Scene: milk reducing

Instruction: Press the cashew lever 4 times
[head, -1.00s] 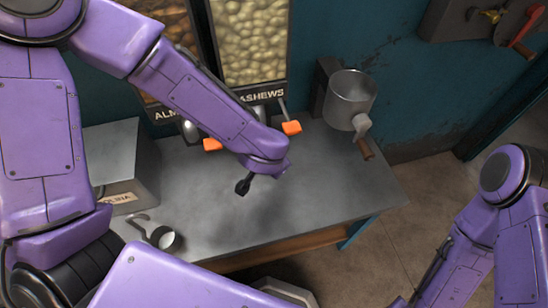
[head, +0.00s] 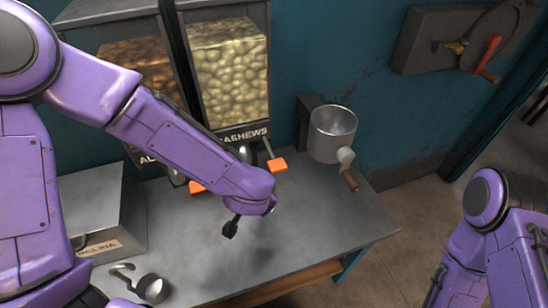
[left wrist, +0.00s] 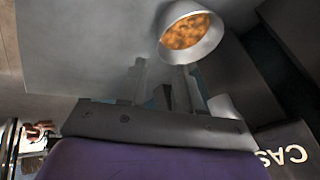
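The cashew dispenser (head: 232,85) stands at the back of the metal table, with its CASHEWS label (head: 243,133) on the front. Its orange-tipped lever (head: 277,165) sticks out below the label. My left gripper (head: 230,229) points down over the table, in front of and left of that lever, apart from it. The gripper looks empty; its finger gap is unclear. In the left wrist view its grey fingers (left wrist: 163,88) show near the upside-down cashew label (left wrist: 284,155). My right gripper is outside the views; only the right arm shows.
A second orange lever (head: 197,187) sits left, partly behind my left arm. A metal cup with a handle (head: 333,135) is mounted at the right. A small scoop (head: 150,288) lies at the front left, near a grey box (head: 95,215). The table's middle (head: 300,225) is clear.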

